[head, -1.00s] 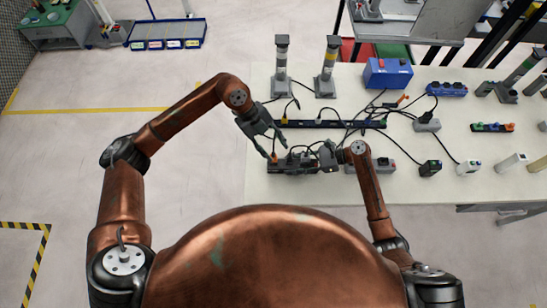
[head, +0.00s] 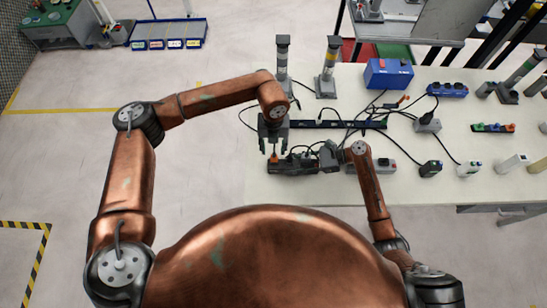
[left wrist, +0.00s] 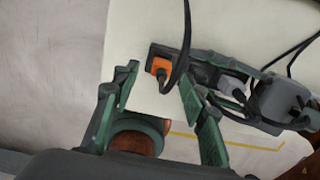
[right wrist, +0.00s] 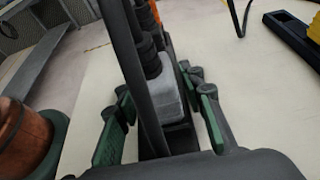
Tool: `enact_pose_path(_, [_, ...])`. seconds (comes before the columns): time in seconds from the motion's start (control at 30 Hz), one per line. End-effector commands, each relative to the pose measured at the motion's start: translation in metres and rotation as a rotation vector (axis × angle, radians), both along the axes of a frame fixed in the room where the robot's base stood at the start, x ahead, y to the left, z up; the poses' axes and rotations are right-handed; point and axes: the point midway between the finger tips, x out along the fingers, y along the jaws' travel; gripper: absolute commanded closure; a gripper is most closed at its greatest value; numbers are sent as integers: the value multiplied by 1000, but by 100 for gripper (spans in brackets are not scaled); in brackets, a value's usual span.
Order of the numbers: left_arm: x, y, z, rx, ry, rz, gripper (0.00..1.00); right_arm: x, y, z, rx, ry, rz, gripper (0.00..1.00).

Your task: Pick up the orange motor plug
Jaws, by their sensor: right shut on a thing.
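The orange motor plug (head: 273,158) sits at the left end of a black power strip (head: 294,167) near the table's front edge. It also shows in the left wrist view (left wrist: 159,66), with a dark cable rising from it. My left gripper (head: 273,147) points down over the plug, its fingers apart and empty. In the left wrist view the plug lies just beyond the fingertips, between their lines. My right gripper (head: 328,158) is shut on the strip's right end; in the right wrist view its fingers flank the black strip (right wrist: 181,140), beside a grey plug (right wrist: 163,88).
A second long black strip (head: 345,124) lies behind, with tangled black cables. A blue box (head: 388,73) and two grey posts (head: 282,65) stand farther back. Loose plugs and adapters lie on the right. The table's left front corner (head: 256,190) is clear.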

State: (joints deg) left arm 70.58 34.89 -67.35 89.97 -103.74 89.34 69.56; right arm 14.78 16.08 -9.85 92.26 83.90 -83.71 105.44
Motion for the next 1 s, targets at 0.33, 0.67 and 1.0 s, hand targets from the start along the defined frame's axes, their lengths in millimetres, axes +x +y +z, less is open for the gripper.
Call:
enact_pose_path(0.33, [-4, -2, -32, 0, 1, 1, 60, 0, 1, 0, 0, 0, 1, 95])
enact_pose_path(0.67, [-4, -3, -61, -2, -1, 2, 60, 0, 1, 0, 0, 0, 1, 95])
enact_pose_path(1.0, [-4, -3, -61, -1, -1, 1, 77, 0, 0, 0, 0, 0, 1, 95])
